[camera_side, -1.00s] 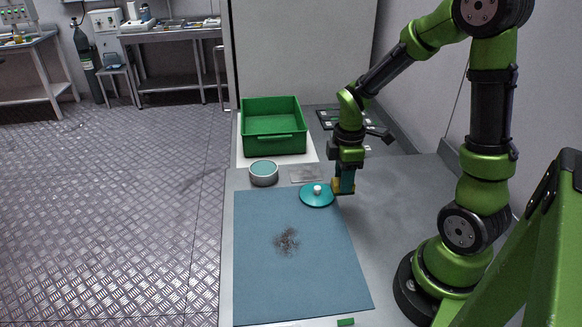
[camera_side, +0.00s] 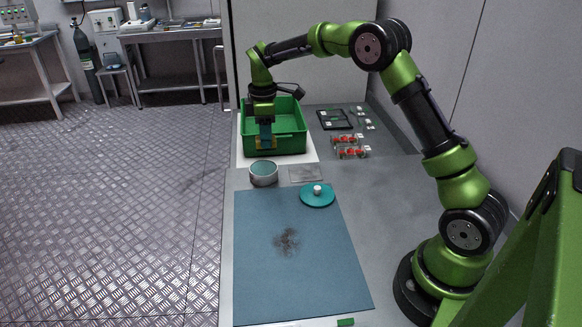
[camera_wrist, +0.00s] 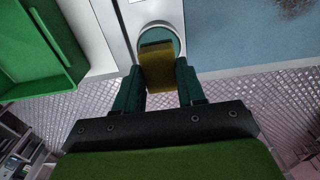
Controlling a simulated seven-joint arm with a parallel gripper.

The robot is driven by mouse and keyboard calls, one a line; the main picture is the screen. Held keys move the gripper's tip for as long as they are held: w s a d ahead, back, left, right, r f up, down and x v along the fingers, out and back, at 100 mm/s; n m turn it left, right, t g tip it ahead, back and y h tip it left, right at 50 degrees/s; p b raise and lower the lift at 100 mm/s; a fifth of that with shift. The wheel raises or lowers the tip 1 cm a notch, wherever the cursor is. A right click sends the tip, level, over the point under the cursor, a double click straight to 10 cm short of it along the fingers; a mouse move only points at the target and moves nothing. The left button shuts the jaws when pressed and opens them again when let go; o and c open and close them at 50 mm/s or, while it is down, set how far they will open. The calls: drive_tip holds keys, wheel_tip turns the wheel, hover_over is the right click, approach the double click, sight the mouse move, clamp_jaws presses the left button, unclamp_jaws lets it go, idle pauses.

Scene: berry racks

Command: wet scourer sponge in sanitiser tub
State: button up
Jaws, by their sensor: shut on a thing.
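My gripper (camera_side: 265,142) is shut on a yellow sponge (camera_side: 266,143), which also shows between my fingers in the wrist view (camera_wrist: 158,70). The sponge has a darker edge. In the side view my gripper hangs in front of the green crate and above the round tub. The sanitiser tub (camera_side: 264,179) is a small grey-white pot with teal inside. In the wrist view the tub (camera_wrist: 172,29) lies just beyond the sponge, partly hidden by it. The sponge looks apart from the tub. The teal lid (camera_side: 318,196) with a white knob lies on the bench to the right.
A green crate (camera_side: 293,146) stands behind the tub. A blue mat (camera_side: 300,275) with a dark smudge (camera_side: 286,242) covers the front. Punnets of red berries (camera_side: 348,153) and a dark rack (camera_side: 334,119) are at the back right. A clear flat piece (camera_side: 306,174) lies beside the tub.

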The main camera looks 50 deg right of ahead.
drive_tip(key=shift+w+a, duration=0.25)
drive_tip(key=shift+w, duration=0.25)
drive_tip(key=shift+f, duration=2.9)
drive_tip(key=shift+f, duration=0.65)
drive_tip(key=shift+r, duration=3.6)
